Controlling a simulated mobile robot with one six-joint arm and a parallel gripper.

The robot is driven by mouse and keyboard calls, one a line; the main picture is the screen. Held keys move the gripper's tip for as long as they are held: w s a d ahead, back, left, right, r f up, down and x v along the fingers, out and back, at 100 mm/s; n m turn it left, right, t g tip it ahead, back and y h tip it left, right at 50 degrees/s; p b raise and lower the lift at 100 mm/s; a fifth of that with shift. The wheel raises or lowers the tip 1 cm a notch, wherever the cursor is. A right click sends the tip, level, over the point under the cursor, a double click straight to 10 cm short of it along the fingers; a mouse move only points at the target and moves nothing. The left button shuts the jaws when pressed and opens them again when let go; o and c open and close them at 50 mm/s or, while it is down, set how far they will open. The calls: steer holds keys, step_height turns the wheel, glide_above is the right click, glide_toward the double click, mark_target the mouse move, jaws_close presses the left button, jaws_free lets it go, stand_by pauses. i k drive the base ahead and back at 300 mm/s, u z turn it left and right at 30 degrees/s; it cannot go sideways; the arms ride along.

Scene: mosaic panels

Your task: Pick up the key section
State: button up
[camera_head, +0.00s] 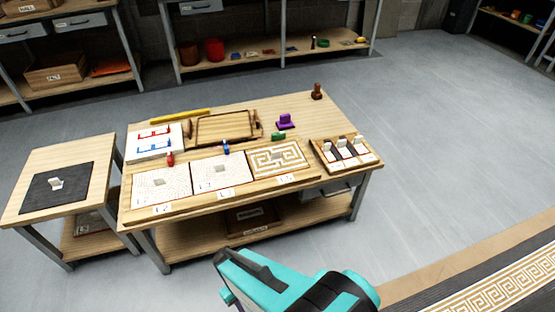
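A square panel with a tan-and-white key pattern (290,164) lies at the right of the row of panels on the main table. A small pale block (277,155) sits at its middle. A wooden holder (368,161) to its right bears several small pieces with upright grips (344,150). I cannot tell which piece is the key section; the markings are too small. Another pale piece with a grip (56,184) sits on a black mat (40,201) on the left side table. My teal and black arm shows at the bottom, apart from the table; my gripper's fingers are not visible.
Two speckled panels (150,194) lie left of the key panel. Red, blue and green small items, a purple block (285,122), a wooden frame (224,128) and a brown stamp-like item (317,92) stand behind. The floor (450,150) at right is clear.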

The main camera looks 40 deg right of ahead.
mark_target(280, 158)
steer(key=u, duration=0.65)
steer(key=k, duration=0.8)
steer(key=u, duration=0.4)
